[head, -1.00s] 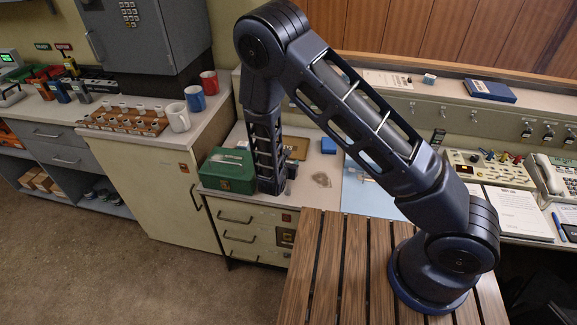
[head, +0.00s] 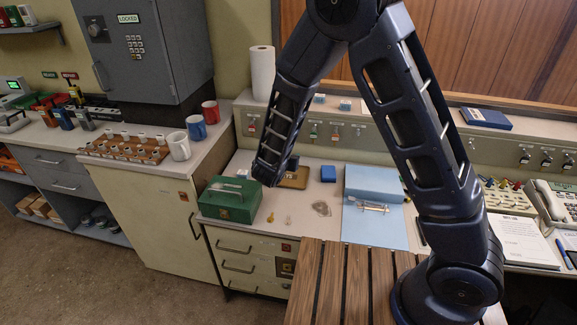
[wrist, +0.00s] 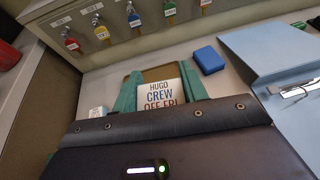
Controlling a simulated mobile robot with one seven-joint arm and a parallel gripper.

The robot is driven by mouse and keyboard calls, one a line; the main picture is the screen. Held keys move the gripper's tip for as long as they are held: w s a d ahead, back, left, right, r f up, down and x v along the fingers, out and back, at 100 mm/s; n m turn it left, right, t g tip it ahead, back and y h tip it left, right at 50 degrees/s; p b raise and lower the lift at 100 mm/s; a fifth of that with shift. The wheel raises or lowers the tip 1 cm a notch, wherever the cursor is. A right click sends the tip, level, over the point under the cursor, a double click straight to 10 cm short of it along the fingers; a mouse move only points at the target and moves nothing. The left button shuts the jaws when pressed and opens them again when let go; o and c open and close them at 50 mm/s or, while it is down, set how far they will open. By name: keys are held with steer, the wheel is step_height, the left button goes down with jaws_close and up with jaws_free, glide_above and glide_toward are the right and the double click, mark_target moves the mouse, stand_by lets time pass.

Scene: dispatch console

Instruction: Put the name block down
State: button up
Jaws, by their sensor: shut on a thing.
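The name block (wrist: 160,92) is a pale block with dark lettering that reads HUGO, CREW and a partly hidden last line. It sits between the green fingers of my gripper (wrist: 160,84), which is shut on it. In the wrist view, a brown tray (wrist: 150,74) lies beyond and below the block. I cannot tell whether the block touches it. In the head view, the tray (head: 298,179) shows partly behind my arm, which hides the block and most of my gripper.
A blue box (head: 328,174) stands right of the tray, with a light blue folder (head: 373,220) beyond it. A green box (head: 226,205) is to the left. A small white block (wrist: 97,112) is beside my gripper. Tagged keys (wrist: 101,31) hang on the panel behind.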

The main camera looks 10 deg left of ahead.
steer(key=shift+r, duration=0.65)
steer(key=w+d+r+m+g+h, duration=0.1)
steer(key=w+d+r+m+h, duration=0.4)
steer(key=w+d, duration=0.85)
steer(key=w+d+r+m+g+h, duration=0.15)
steer(key=w+d+r, duration=0.45)
steer(key=w+d, duration=0.7)
steer(key=w+d+r+m+g+h, duration=0.25)
steer(key=d+r, duration=0.25)
steer(key=d, duration=0.8)
steer(key=w+d+r+m+g+h, duration=0.1)
steer(key=w+d+r, duration=0.25)
steer(key=d, duration=1.05)
steer(key=w+d+r+m+g+h, duration=0.15)
steer(key=d+r, duration=0.35)
steer(key=d, duration=0.8)
steer(key=shift+m+g+y, duration=0.25)
steer(key=shift+m+g, duration=0.2)
step_height(320, 180, down, 19)
steer(key=shift+w+f, duration=0.15)
